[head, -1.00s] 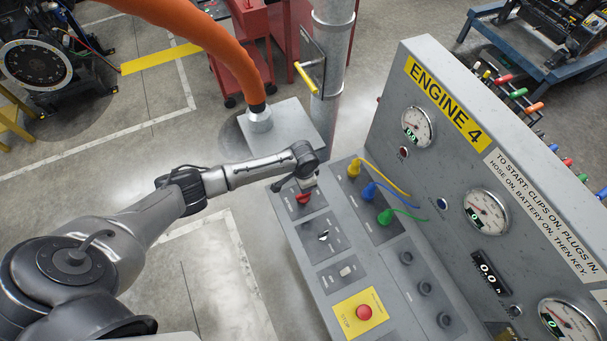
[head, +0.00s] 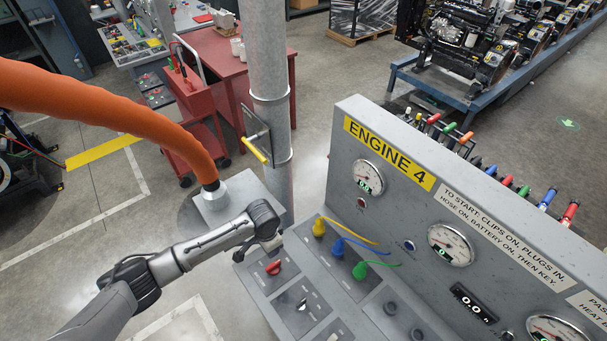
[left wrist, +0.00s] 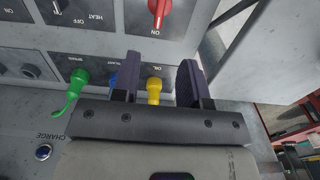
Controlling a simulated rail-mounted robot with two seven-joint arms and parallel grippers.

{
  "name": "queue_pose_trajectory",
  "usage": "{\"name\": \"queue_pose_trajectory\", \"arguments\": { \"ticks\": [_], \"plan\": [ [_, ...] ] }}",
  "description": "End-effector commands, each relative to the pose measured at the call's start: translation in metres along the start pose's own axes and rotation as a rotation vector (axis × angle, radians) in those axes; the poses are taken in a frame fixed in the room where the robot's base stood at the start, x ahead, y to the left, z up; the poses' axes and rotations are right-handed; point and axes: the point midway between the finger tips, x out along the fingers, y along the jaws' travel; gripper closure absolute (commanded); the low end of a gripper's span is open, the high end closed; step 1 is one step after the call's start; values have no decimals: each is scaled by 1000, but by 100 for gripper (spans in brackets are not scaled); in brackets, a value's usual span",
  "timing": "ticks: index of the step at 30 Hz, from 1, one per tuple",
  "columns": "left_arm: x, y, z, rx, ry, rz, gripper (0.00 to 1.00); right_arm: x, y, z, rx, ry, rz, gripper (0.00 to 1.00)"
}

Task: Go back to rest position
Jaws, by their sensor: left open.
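My left gripper (head: 270,242) is above the upper left end of the engine 4 console (head: 232,290), close to the red switch (head: 273,267). In the left wrist view its two dark fingers (left wrist: 158,78) stand apart with nothing held. The yellow plug (left wrist: 154,90) shows between the fingers in that view, but in the head view the yellow plug (head: 319,228) stands to the right of the gripper. The blue plug (left wrist: 113,82) is partly hidden behind one finger. The red switch (left wrist: 158,10) points to ON. My right gripper is not in view.
The upright ENGINE 4 panel (head: 400,190) with gauges rises to the right. An orange hose (head: 110,105) ends on a grey block (head: 215,205) behind my arm. A grey post (head: 270,110) with a yellow-handled lever (head: 254,150) stands beyond. Open floor lies to the left.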

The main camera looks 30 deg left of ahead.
Motion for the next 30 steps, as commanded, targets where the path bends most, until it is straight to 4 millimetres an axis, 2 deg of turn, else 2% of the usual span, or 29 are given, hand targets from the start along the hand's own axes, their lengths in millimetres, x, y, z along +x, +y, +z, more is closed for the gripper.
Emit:
{"name": "queue_pose_trajectory", "arguments": {
  "ticks": [8, 10, 11, 14, 18, 20, 23, 25, 30],
  "plan": [
    [0, -6, 1, 19, -5, -38, 60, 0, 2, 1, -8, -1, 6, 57],
    [-9, -8, -4, 51, 19, -97, 60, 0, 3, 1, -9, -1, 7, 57],
    [-16, -6, -9, 73, 40, -130, 60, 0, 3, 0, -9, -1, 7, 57],
    [-58, -5, -28, 126, 155, -244, 60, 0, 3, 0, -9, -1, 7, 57],
    [-126, 14, -54, 163, 354, -358, 60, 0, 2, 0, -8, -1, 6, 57],
    [-150, 28, -57, 167, 438, -388, 60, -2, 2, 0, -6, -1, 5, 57],
    [-181, 54, -48, 150, 559, -413, 60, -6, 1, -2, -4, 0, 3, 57],
    [-196, 72, -33, 117, 630, -411, 60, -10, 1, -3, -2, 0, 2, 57],
    [-204, 104, 23, -8, 705, -361, 60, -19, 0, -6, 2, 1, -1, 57]
  ]
}}
